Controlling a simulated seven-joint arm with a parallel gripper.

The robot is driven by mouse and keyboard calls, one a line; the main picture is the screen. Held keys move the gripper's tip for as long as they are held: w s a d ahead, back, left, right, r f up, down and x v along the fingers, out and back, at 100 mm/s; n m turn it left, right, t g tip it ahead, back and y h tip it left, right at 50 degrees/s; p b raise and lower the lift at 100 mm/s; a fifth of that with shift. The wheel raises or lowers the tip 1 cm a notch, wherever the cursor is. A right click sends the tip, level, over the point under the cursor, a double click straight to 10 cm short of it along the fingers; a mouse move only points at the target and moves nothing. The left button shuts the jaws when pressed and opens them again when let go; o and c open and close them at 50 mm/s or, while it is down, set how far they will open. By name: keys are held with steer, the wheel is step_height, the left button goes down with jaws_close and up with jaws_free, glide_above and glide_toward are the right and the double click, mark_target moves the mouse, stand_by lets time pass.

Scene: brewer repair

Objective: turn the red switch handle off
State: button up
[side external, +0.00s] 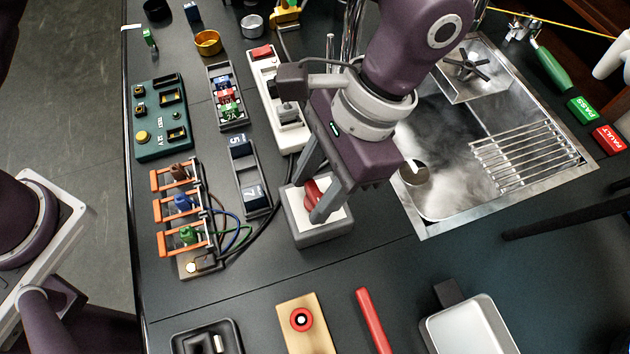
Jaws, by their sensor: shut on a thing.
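The red switch handle (311,191) sits on a white-topped grey box (322,233) near the middle of the table, in the side external view. My gripper (313,200) reaches down over this box, with one finger on each side of the handle. It is shut on the red handle. The fingers and the gripper body hide part of the handle and the box top, so the handle's exact angle is hard to tell.
A terminal block with orange levers (182,207) and coloured wires stands to the left. A narrow grey tray (256,203) is close beside the switch box. A metal sink (440,150) lies to the right. A red bar (373,320) and a metal tray (470,330) are in front.

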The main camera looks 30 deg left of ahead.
steer(key=n+h, duration=0.1)
steer(key=n, duration=0.3)
steer(key=shift+g, duration=0.4)
steer(key=n+h, duration=0.2)
steer(key=n, duration=0.2)
steer(key=shift+n, duration=0.3)
steer(key=n+h, duration=0.2)
steer(key=n, duration=0.2)
steer(key=shift+r, duration=0.1)
steer(key=shift+n+t+h, duration=0.5)
steer(key=shift+n, duration=1.6)
steer(key=o, duration=1.4)
steer(key=v, duration=0.7)
